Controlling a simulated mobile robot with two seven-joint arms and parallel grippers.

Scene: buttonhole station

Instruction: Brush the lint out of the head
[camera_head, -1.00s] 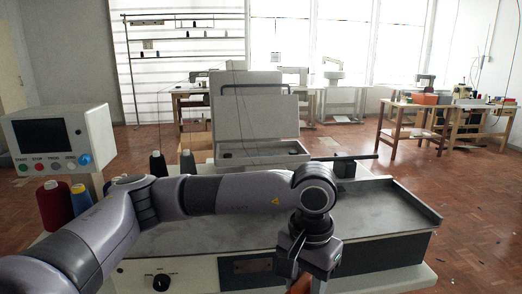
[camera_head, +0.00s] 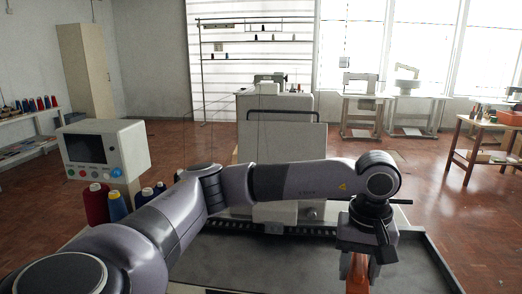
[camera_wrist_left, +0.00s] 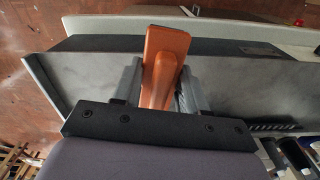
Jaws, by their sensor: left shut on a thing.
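My left gripper (camera_head: 364,262) is low at the right of the head view, over the dark worktop. It is shut on an orange-brown brush handle (camera_head: 358,272); the handle also shows between the fingers in the left wrist view (camera_wrist_left: 164,56). The brush's bristles are hidden. The pale grey machine head (camera_head: 278,137) stands behind my left forearm, which covers its middle. A lower pale part (camera_head: 290,213) shows under the forearm, left of the gripper. I cannot make out any lint. My right gripper is not in view.
The dark worktop (camera_head: 240,262) has a raised rim on the right. A control panel (camera_head: 103,152) and thread cones (camera_head: 95,205) stand to the left. A thin dark bar end sticks out right of my wrist. Other tables stand farther back.

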